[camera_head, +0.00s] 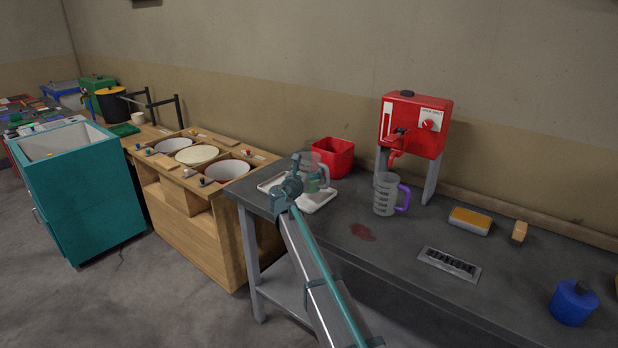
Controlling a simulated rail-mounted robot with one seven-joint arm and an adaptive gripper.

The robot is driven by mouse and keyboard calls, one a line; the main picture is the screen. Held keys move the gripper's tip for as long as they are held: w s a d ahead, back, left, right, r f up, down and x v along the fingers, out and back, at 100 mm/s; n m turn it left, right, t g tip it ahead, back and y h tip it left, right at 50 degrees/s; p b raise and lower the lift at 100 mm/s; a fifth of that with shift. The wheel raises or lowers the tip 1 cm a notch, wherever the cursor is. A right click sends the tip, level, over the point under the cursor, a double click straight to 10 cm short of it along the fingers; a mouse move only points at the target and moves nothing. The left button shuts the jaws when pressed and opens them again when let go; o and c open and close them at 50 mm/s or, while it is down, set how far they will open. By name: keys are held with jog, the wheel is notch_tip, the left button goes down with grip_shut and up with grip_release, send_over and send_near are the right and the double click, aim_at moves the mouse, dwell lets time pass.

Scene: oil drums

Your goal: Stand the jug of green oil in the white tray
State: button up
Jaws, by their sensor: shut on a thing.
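A clear jug (311,169) with some green showing low in it is at the left end of the dark workbench, partly hidden behind my gripper. My gripper (299,174) is shut on this jug. The jug looks about upright.
A jug with a purple handle (386,194) stands below a red dispenser (413,124). A dark red spill (362,232), a sponge (470,221), a drain grate (449,263) and a blue container (573,302) are further right.

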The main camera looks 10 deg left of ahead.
jog(key=shift+w+a+f, duration=0.1)
jog(key=shift+f, duration=1.45)
jog(key=shift+f, duration=0.1)
jog(key=o, duration=1.3)
jog(key=b+v, duration=0.1)
jog(key=v, duration=1.1)
